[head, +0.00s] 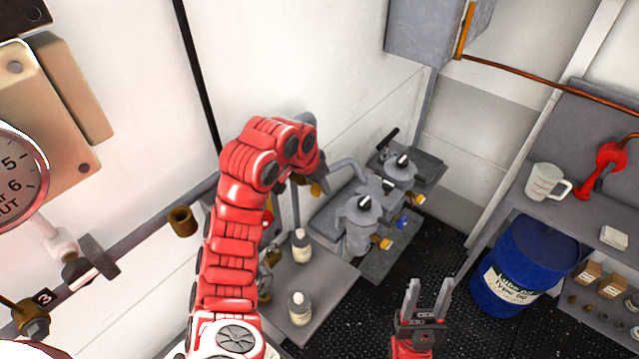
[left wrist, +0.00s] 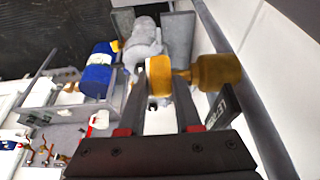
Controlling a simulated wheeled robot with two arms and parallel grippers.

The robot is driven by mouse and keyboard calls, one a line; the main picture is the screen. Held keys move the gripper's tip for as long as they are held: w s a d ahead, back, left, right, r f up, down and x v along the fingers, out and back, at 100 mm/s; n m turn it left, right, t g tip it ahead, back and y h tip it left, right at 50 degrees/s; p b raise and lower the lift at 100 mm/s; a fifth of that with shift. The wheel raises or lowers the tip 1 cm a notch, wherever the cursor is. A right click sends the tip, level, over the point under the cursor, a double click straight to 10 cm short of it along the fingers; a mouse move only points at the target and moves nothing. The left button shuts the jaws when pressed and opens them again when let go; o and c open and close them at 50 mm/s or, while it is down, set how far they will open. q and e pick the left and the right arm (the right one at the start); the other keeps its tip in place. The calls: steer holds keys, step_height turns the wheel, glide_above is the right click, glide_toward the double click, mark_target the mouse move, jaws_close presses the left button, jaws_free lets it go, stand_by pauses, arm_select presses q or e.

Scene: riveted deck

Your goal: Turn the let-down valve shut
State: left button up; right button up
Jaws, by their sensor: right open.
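In the left wrist view a brass valve body (left wrist: 217,72) carries a yellow-orange knob (left wrist: 160,82). A dark tag (left wrist: 220,106) beside it seems to begin with "LET". The fingers of my left gripper (left wrist: 161,100) stand on either side of the knob, which nearly fills the gap; I cannot tell whether they press on it. In the head view my left gripper (head: 318,178) is mostly hidden by its own red arm, with a small brass-coloured part beside it (head: 316,189). My right gripper (head: 428,300) is open and empty, low in the head view.
Grey filter housings (head: 362,222) with dark handles stand right of my left gripper. Two bottles (head: 300,245) stand on a grey shelf. A blue drum (head: 525,262) and a bench with a mug (head: 546,182) are at right. A gauge (head: 18,180) hangs at far left.

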arm_select(q)
jaws_close()
